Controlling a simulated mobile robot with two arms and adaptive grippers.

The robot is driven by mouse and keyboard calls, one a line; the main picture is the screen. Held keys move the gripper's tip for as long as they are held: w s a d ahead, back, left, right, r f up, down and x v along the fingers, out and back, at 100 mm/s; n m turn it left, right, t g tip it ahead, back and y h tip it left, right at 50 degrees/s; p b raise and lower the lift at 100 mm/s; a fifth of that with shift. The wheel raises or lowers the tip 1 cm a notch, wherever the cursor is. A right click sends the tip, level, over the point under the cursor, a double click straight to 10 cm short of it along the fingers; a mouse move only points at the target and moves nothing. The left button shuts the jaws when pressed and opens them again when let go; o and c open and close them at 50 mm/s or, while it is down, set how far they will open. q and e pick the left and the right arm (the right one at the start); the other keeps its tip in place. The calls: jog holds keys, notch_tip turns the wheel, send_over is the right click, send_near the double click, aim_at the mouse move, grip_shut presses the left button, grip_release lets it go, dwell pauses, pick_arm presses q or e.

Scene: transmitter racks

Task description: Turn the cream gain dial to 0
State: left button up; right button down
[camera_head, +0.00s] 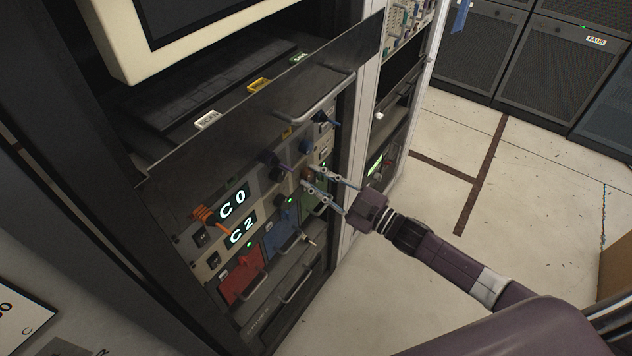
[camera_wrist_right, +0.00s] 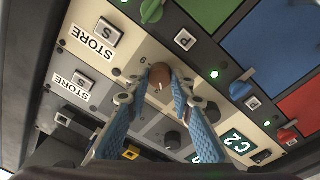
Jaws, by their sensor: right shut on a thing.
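The cream gain dial is a brown round knob (camera_wrist_right: 160,76) with a light pointer mark on the cream strip (camera_wrist_right: 85,18) of the rack panel. A small "6" is printed beside it in the wrist view. My right gripper (camera_wrist_right: 161,84) is shut on this knob, one blue finger on each side. In the head view my right gripper (camera_head: 310,178) reaches the panel from the right, and its fingers partly hide the knob. A green display (camera_wrist_right: 237,142) on the cream strip reads C2; it also shows in the head view (camera_head: 241,235). My left gripper is not in view.
A dark knob (camera_wrist_right: 172,140) sits on the grey strip close to my fingers. A C0 display (camera_head: 233,203) is above C2. Red (camera_head: 241,277), blue (camera_head: 281,235) and green panels lie below. A metal handle (camera_head: 318,103) and shelf jut out above. The floor at right is clear.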

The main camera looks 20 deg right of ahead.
jog(key=n+b, duration=0.1)
jog(key=n, duration=0.4)
jog(key=shift+f+b, duration=0.2)
jog(key=shift+b, duration=0.2)
jog(key=shift+r+n+g+y+b, duration=0.15)
jog(key=shift+n+b, duration=0.25)
jog(key=shift+n, duration=0.6)
jog(key=shift+f+n+g+y+b, duration=0.15)
jog(key=shift+n+g+b, duration=0.2)
jog(key=shift+n, duration=0.65)
jog(key=shift+r, duration=0.1)
jog(key=c, duration=1.7)
grip_release()
jog(key=shift+s+d, duration=0.4)
jog(key=v, duration=1.1)
jog(key=shift+a, duration=0.1)
